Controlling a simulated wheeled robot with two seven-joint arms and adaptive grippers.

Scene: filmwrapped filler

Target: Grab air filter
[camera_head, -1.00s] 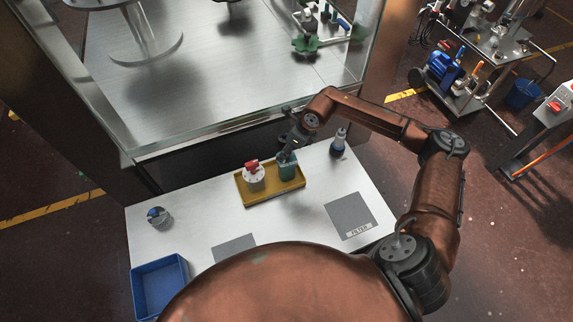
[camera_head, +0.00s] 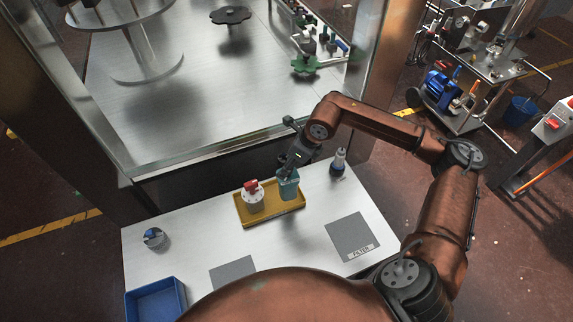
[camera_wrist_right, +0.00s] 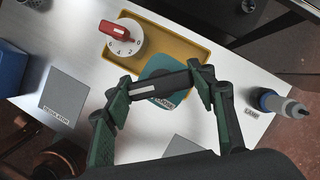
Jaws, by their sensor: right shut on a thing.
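The air filter appears to be the teal block-shaped part (camera_head: 288,188) at the right end of a yellow tray (camera_head: 258,220). My right gripper (camera_head: 291,172) reaches down to its top from behind and is shut on it. In the right wrist view, the teal part (camera_wrist_right: 160,72) shows between and beneath the fingers of the right gripper (camera_wrist_right: 163,92), which partly hide it. Whether it touches the tray floor is unclear. A white part with a red top (camera_head: 252,197) stands beside it in the tray. My left gripper is out of view.
A grey pad marked FILTER (camera_head: 352,237) lies at the table's right, another grey pad (camera_head: 233,271) at front centre. A small round part (camera_head: 153,238) and blue bin (camera_head: 155,303) are at left. A glass-walled cabinet stands behind.

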